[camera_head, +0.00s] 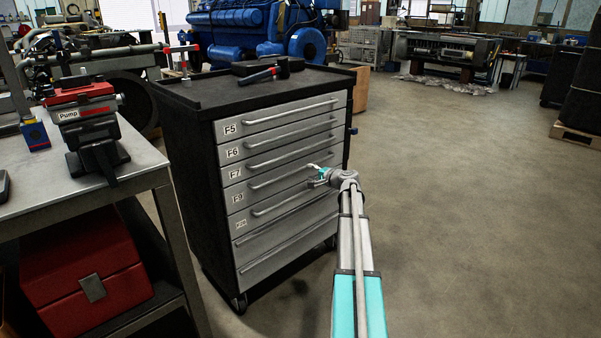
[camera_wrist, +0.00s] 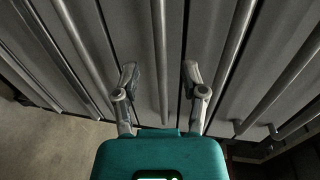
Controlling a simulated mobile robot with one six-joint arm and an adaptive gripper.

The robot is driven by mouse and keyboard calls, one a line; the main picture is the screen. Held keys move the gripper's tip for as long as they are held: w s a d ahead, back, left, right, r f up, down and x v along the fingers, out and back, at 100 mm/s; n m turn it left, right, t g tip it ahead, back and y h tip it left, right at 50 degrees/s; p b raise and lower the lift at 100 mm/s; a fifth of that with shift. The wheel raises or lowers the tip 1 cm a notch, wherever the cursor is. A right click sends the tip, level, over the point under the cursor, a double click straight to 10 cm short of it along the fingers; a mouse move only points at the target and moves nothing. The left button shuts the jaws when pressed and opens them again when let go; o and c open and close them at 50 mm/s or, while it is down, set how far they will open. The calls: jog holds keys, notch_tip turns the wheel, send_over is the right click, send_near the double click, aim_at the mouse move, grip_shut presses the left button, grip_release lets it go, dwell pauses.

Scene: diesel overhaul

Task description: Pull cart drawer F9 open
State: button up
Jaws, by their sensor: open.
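The drawer labelled F9 (camera_head: 238,198) is in the cart's front, below F7, and looks shut flush with the others. Its long bar handle (camera_head: 275,182) runs across the face. My gripper (camera_head: 317,176) is near the right end of this handle. In the wrist view my gripper (camera_wrist: 161,76) is open, its two fingers on either side of a bar handle (camera_wrist: 160,50). The handle lies between the fingers with gaps on both sides. It appears to be F9's; no label shows there. Contact depth cannot be told.
The dark cart (camera_head: 188,150) has several grey drawers, all shut. A hammer (camera_head: 262,75) lies on top. A metal bench (camera_head: 130,178) with a red pump unit (camera_head: 82,100) stands at left. The floor (camera_head: 470,200) at right is clear.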

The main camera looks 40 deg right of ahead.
aim_at(302, 169)
jog(key=shift+b+x, duration=0.55)
jog(key=shift+x, duration=2.85)
grip_shut()
jog(key=shift+d, duration=0.1)
